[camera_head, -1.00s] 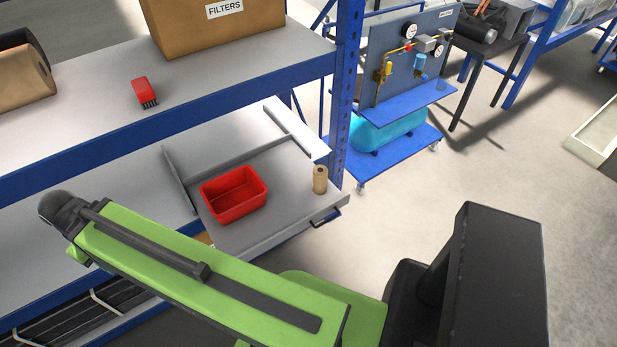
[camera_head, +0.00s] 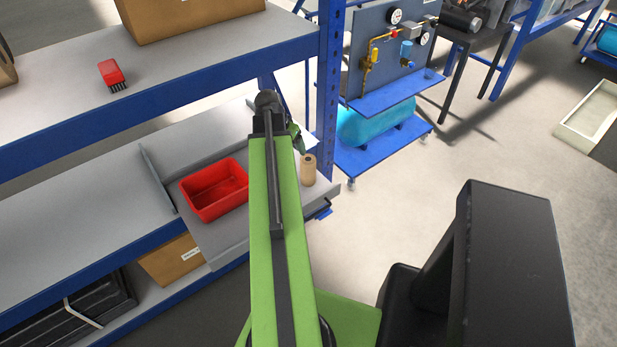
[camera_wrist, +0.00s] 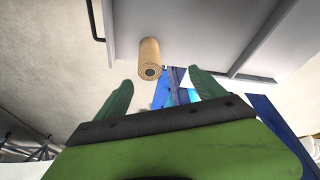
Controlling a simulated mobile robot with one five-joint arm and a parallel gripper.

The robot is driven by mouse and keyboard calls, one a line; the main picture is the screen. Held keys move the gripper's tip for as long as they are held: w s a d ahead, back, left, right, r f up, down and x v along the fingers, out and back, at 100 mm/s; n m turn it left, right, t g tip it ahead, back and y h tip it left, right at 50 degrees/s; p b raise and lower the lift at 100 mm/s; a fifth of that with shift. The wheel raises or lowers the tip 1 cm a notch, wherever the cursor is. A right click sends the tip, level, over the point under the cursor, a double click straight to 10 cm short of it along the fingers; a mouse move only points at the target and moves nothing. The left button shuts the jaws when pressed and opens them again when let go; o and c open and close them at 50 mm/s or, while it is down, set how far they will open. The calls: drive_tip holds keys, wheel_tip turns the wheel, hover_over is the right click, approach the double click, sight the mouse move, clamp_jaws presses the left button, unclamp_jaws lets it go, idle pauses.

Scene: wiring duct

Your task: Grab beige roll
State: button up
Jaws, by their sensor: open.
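The beige roll (camera_head: 308,170) stands upright on the grey pull-out tray (camera_head: 222,232), near its right edge, just right of my arm in the head view. In the wrist view the roll (camera_wrist: 149,57) shows above and between the two green fingers of my gripper (camera_wrist: 160,92), closer to the left finger. The fingers are spread apart with nothing between them, and the roll is beyond their tips. In the head view my gripper (camera_head: 297,140) is partly hidden behind the arm's end, near the roll.
A red bin (camera_head: 214,190) sits on the tray left of my arm. A blue shelf post (camera_head: 328,90) rises behind the roll. A red brush (camera_head: 112,74) and a FILTERS carton (camera_head: 190,15) are on the upper shelf. Open floor lies to the right.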

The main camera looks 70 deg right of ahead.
sight(307, 160)
drive_tip(key=shift+m, duration=0.4)
drive_tip(key=s+b+x, duration=0.1)
drive_tip(key=b+x, duration=0.2)
drive_tip(key=x, duration=0.1)
drive_tip(key=s+b+x, duration=0.1)
drive_tip(key=b+x, duration=0.3)
drive_tip(key=s+d+b+x, duration=0.1)
drive_tip(key=b+x, duration=0.3)
drive_tip(key=shift+d, duration=0.15)
drive_tip(key=shift+d+f+b, duration=0.25)
drive_tip(key=shift+f+b, duration=0.05)
drive_tip(key=shift+f, duration=0.05)
drive_tip(key=b+x, duration=0.5)
drive_tip(key=shift+s+a+f, duration=0.2)
drive_tip(key=shift+s+f, duration=0.05)
drive_tip(key=shift+r, duration=0.2)
drive_tip(key=c, duration=1.5)
drive_tip(key=shift+o, duration=0.2)
